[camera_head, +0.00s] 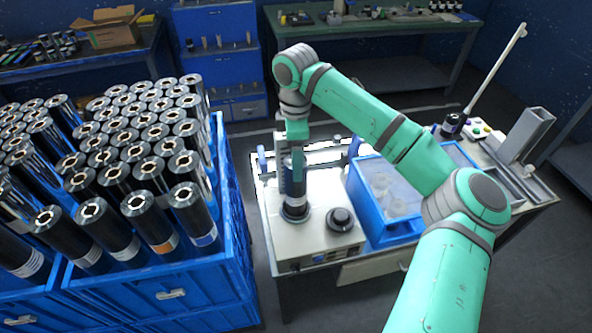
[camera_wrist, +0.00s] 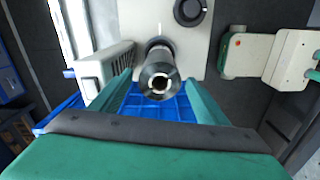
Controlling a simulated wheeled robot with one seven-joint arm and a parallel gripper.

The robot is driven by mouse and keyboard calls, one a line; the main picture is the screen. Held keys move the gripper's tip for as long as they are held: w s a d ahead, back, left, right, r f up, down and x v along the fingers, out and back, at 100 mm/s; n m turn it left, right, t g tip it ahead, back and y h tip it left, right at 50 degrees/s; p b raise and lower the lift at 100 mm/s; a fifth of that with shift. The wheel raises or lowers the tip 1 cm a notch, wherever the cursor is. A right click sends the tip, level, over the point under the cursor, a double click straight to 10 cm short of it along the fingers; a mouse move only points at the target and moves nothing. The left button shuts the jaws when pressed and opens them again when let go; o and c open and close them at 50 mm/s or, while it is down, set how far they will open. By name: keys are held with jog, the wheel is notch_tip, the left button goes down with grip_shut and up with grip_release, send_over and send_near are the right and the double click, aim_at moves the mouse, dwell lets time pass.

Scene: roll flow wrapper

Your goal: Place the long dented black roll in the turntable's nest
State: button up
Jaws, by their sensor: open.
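A black roll (camera_head: 294,197) stands upright on the turntable (camera_head: 295,213) of the white wrapper machine, its lower end at the nest. In the wrist view its top end with a pale core (camera_wrist: 160,82) faces me. My gripper (camera_head: 295,150) points down over it. In the wrist view the two green fingers (camera_wrist: 160,92) are apart, one on each side of the roll, with gaps visible between fingers and roll. Any dent is too small to tell, and the nest itself is hidden under the roll.
Blue crates (camera_head: 232,225) of upright black rolls (camera_head: 127,160) stand at the left. The machine has a dark round knob (camera_head: 340,219) at its front right. A blue bin (camera_head: 385,237) sits right of the machine, under my arm. A grey channel (camera_head: 526,135) stands at the table's far right.

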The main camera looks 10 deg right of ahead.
jog(key=shift+r, duration=1.15)
